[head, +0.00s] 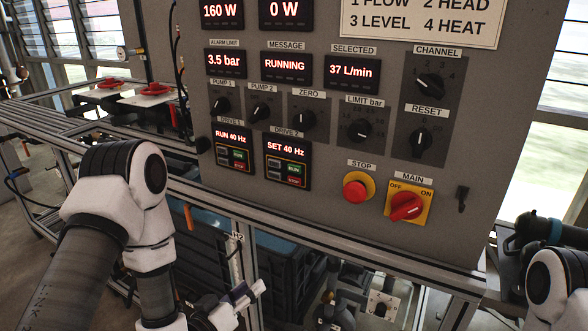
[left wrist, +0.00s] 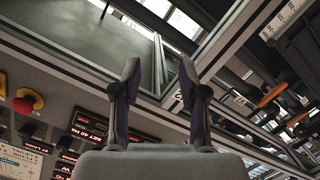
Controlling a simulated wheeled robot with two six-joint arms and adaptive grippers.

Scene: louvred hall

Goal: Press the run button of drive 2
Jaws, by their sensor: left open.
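The drive 2 unit (head: 287,160) is on the grey control panel, its display reading SET 40 Hz. Its green run button (head: 294,170) sits above a red stop button (head: 294,181). Drive 1 (head: 232,149), just to its left, reads RUN 40 Hz. My left gripper (head: 246,302) is below the panel's lower edge, below and left of drive 2, touching no button. In the left wrist view its two fingers (left wrist: 160,82) are apart with nothing between them. The panel shows upside down at the left there. My right gripper is out of view; only part of its arm shows at right.
The message display (head: 286,66) reads RUNNING. A red stop knob (head: 356,187) and the red main switch (head: 406,206) are right of drive 2. A metal frame rail (head: 330,237) runs under the panel.

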